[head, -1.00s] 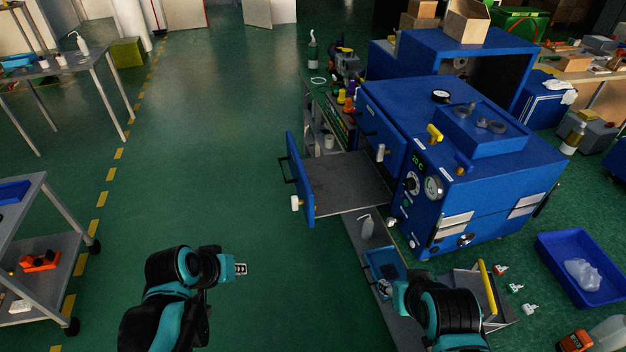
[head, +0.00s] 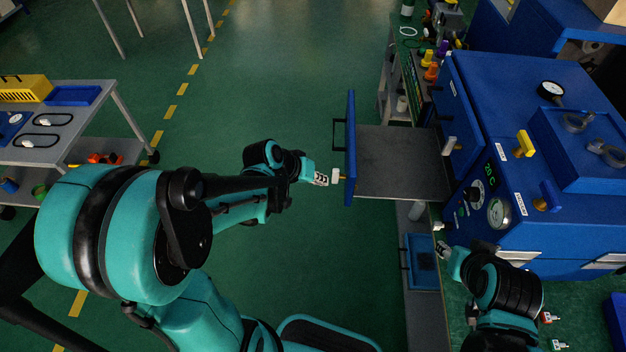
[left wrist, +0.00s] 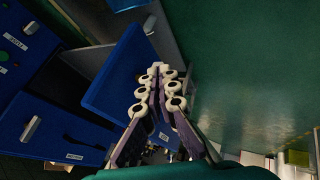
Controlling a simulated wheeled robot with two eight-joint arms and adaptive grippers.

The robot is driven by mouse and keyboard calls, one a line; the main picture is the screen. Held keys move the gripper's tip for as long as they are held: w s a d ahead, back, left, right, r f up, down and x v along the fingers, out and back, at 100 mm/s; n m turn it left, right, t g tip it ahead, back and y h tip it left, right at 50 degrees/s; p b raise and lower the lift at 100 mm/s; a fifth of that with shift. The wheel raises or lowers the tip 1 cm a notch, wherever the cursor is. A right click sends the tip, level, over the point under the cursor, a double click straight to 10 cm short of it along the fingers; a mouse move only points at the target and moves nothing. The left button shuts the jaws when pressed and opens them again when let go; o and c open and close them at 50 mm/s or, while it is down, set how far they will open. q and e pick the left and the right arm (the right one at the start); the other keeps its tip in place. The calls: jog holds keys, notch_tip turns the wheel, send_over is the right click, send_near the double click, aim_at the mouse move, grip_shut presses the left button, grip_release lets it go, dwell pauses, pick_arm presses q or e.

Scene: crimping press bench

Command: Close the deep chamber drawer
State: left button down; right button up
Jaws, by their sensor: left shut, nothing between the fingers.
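The deep chamber drawer stands pulled out from the left side of the blue press (head: 520,120). In the left wrist view the closed fingers (left wrist: 160,88) lie in front of a blue panel (left wrist: 122,65). My right gripper (head: 442,247) is by the bench below the press; its finger opening is too small to tell.
A blue tray (head: 421,265) lies on the low bench beneath the drawer side. Bottles with coloured caps (head: 432,70) stand behind the drawer. A grey cart (head: 100,140) is at the left. The green floor left of the drawer is clear.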

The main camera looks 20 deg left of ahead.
pick_arm(q)
jog(key=d, duration=0.1)
jog(key=w+d+f, duration=0.1)
jog(key=d+b, duration=0.1)
jog(key=shift+w+d+f, duration=0.1)
jog(key=shift+w+f, duration=0.15)
jog(key=shift+f, duration=0.1)
jog(key=shift+w+d+r, duration=0.1)
jog(key=shift+w+d, duration=0.1)
jog(key=shift+d, duration=0.45)
jog(key=w+d, duration=0.4)
jog(key=d, duration=0.9)
jog(key=w+d, duration=0.3)
jog(key=d, duration=1)
jog(key=shift+w+d+b, duration=0.35)
jog(key=shift+a, duration=0.15)
